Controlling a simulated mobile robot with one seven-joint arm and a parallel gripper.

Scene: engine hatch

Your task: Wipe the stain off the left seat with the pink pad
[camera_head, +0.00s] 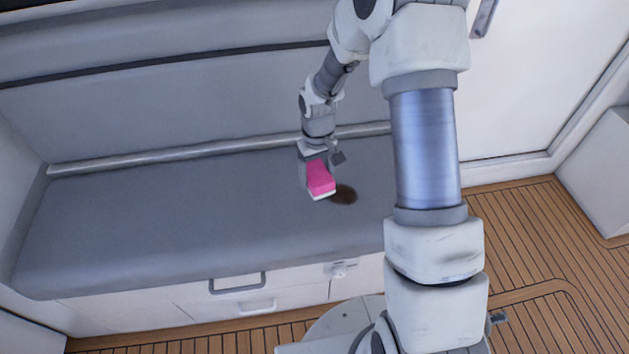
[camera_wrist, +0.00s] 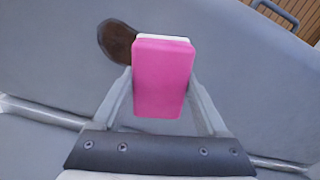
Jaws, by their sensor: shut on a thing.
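The pink pad (camera_head: 319,176) has a white layer on its lower face. My gripper (camera_head: 317,172) is shut on it, over the grey seat (camera_head: 150,220). In the wrist view the pad (camera_wrist: 162,80) sits between the two fingers of my gripper (camera_wrist: 160,98). A dark brown stain (camera_head: 344,194) lies on the seat, just right of the pad in the head view. In the wrist view the stain (camera_wrist: 117,40) shows at the pad's upper left, partly hidden by it. I cannot tell whether the pad touches the seat.
A metal rail (camera_head: 190,153) runs along the back of the seat, below the grey backrest (camera_head: 180,95). White drawers with a handle (camera_head: 238,283) are in the seat's front. Wood-strip floor (camera_head: 540,240) lies at the right. The seat's left part is clear.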

